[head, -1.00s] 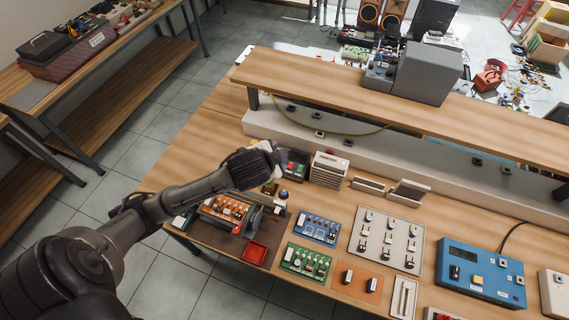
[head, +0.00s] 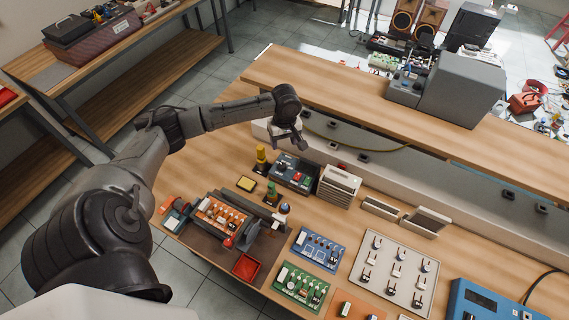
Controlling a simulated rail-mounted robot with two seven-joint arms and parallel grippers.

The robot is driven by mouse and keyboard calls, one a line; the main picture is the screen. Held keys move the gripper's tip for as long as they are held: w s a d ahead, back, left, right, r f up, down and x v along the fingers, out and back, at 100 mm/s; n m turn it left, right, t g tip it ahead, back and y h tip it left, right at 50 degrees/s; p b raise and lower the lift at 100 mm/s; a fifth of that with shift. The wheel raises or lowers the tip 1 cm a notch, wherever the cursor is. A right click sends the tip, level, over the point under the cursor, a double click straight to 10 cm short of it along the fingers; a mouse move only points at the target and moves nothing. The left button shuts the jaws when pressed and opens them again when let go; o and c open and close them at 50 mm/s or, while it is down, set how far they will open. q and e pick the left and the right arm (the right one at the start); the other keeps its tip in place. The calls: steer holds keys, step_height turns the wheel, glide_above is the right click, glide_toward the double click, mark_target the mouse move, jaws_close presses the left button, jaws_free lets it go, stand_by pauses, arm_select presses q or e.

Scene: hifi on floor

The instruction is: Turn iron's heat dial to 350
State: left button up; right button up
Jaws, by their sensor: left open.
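A dark box (head: 293,174) with red and green parts on its top stands at the back left of the workbench; it looks like the iron's station. A heat dial and its numbers are too small to make out. A yellow and black upright holder (head: 261,158) stands just left of it, and a yellow pad (head: 246,183) lies in front of the holder. My left gripper (head: 297,141) is open and points down, above and behind the box in the picture, apart from it. My right gripper is not in view.
A pale vented box (head: 338,186) stands right of the dark box. An orange board (head: 222,215) in a frame, a red tray (head: 246,267), and blue (head: 318,249) and green (head: 305,283) boards lie in front. A raised wooden shelf (head: 340,100) runs behind.

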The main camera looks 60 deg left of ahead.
mark_target(282, 165)
arm_select(q)
steer(key=shift+n, duration=0.9)
steer(key=f+b, duration=0.1)
steer(key=f, duration=1.1)
steer(key=shift+s+f, duration=0.1)
steer(key=shift+s, duration=0.1)
steer(key=shift+f, duration=0.8)
